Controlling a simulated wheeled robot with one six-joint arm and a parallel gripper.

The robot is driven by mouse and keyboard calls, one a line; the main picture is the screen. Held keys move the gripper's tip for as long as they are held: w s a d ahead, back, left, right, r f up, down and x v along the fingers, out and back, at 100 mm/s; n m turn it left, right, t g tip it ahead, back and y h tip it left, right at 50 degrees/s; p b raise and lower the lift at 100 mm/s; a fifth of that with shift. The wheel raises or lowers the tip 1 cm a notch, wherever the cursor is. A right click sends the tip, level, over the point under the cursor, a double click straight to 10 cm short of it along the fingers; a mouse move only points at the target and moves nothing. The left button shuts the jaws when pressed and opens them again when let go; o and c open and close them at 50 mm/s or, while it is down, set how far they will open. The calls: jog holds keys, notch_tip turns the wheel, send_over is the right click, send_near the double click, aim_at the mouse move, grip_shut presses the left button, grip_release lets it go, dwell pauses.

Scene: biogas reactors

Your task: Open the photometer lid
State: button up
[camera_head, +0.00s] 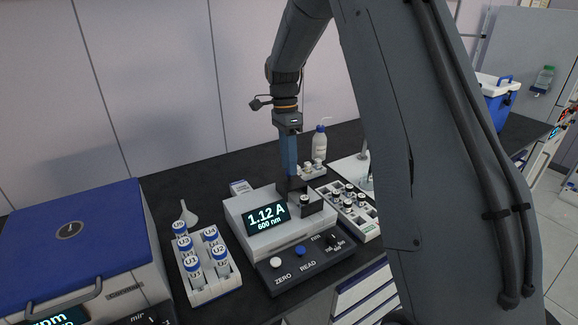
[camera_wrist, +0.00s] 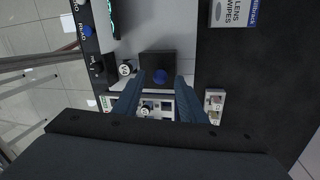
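The photometer (camera_head: 252,212) is a white box with a lit screen reading 1.12 A, 600 nm, and a dark front panel. I cannot tell whether this lid is shut. My gripper (camera_head: 288,186) points down over the photometer's top, right of the screen. A small round white-topped piece (camera_wrist: 125,70) sits beside the dark square.
A rack of blue-capped vials (camera_head: 208,262) stands left of the photometer, beside a blue-lidded machine (camera_head: 75,235). Another vial rack (camera_head: 352,208) stands close on the right. A wash bottle (camera_head: 319,146) is behind. A lens wipes box (camera_wrist: 234,12) lies behind the photometer.

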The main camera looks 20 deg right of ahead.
notch_tip(320, 180, up, 6)
jog(key=w+b, duration=0.1)
jog(key=shift+w+r+b, duration=0.15)
jog(key=shift+r+b, duration=0.1)
jog(key=shift+b, duration=0.15)
jog(key=s+a+f+n+t, duration=0.1)
jog(key=s+f+n, duration=0.2)
jog(key=s+n, duration=0.3)
jog(key=s+a+f+n+t, duration=0.1)
jog(key=s+f+n, duration=0.3)
jog(key=s, duration=0.7)
jog(key=s+a+f+n+t, duration=0.1)
jog(key=s+f+n, duration=0.2)
jog(key=s+n, duration=0.4)
jog(key=shift+s+f+n+t, duration=0.25)
jog(key=shift+s+n+t, duration=0.05)
jog(key=shift+s, duration=0.95)
